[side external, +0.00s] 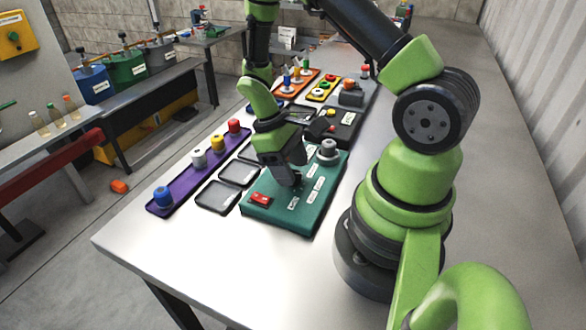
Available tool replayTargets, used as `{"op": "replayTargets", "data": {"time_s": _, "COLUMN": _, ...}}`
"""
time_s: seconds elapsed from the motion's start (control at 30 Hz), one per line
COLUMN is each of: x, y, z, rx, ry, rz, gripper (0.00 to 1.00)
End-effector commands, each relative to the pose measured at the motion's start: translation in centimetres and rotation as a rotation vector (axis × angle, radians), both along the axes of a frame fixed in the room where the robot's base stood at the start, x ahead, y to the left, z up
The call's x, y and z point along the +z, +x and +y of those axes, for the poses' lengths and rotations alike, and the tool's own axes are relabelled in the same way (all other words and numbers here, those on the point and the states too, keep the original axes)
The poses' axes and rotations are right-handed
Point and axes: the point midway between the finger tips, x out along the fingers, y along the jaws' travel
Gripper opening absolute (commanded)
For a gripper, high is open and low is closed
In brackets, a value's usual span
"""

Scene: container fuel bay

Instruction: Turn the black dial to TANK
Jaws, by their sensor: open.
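A teal control box (290,218) lies on the white table. It has a red switch (261,198) at its near left, several small white labels and a grey knob (328,149) at its far right corner. My gripper (291,179) points down over the middle of this box, its fingers close to the top face. A dark part shows at the fingertips. It may be the black dial, but I cannot tell it from the fingers. The gripper hides most of that spot, so the dial's pointing direction and any contact are not visible. The label wording is too small to read.
A purple tray (178,195) with blue, grey, yellow and red capped pieces lies to the left. Empty black trays (218,197) sit between it and the box. A black box (345,127) and an orange tray (311,76) are behind. The table's near left is clear.

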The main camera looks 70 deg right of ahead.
Motion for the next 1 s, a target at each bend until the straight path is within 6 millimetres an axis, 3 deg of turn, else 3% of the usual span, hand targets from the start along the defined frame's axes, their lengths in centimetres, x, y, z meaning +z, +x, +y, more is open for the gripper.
{"op": "replayTargets", "data": {"time_s": 0.4, "x": -1.07, "y": -0.44, "z": 0.00, "rx": 0.000, "ry": 0.000, "rz": -0.001, "gripper": 0.56}}
{"op": "replayTargets", "data": {"time_s": 0.6, "x": -1.05, "y": -0.44, "z": 0.01, "rx": 0.000, "ry": 0.000, "rz": -0.001, "gripper": 0.10}}
{"op": "replayTargets", "data": {"time_s": 0.63, "x": -1.05, "y": -0.44, "z": 0.01, "rx": 0.000, "ry": 0.000, "rz": -0.001, "gripper": 0.07}}
{"op": "replayTargets", "data": {"time_s": 1.0, "x": -1.03, "y": -0.44, "z": -0.03, "rx": -0.061, "ry": 0.000, "rz": -0.001, "gripper": 0.07}}
